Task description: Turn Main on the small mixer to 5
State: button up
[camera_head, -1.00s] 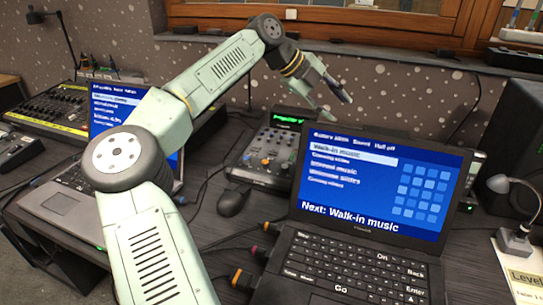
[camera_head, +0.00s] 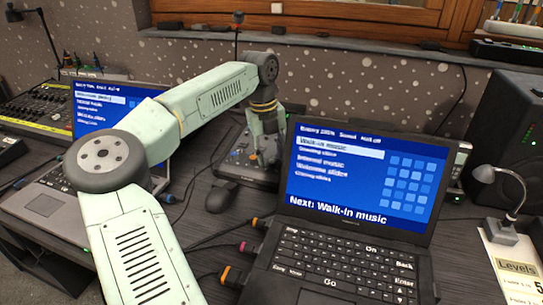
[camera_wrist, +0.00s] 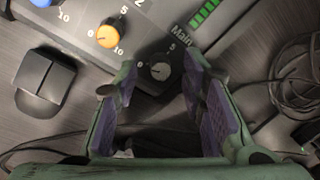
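The small mixer (camera_head: 240,160) stands behind the right laptop, partly hidden by my arm and that laptop's screen. In the wrist view its Main knob (camera_wrist: 160,71) is dark grey and round, with a light mark whose exact direction I cannot tell. The word Main and a 5 are printed above it. My gripper (camera_wrist: 158,82) is open, one finger on each side of the Main knob in the picture; I cannot tell whether either touches it. In the head view my gripper (camera_head: 266,155) points down at the mixer's right part.
An orange knob (camera_wrist: 108,36) sits beside Main, with a green level meter (camera_wrist: 204,14) on the other side. A black mouse (camera_head: 221,196) lies in front of the mixer. The right laptop (camera_head: 350,250) stands close to my gripper. Cables (camera_wrist: 300,75) lie right of the mixer.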

jog(key=shift+d+f, duration=0.1)
jog(key=shift+f, duration=0.45)
grip_shut()
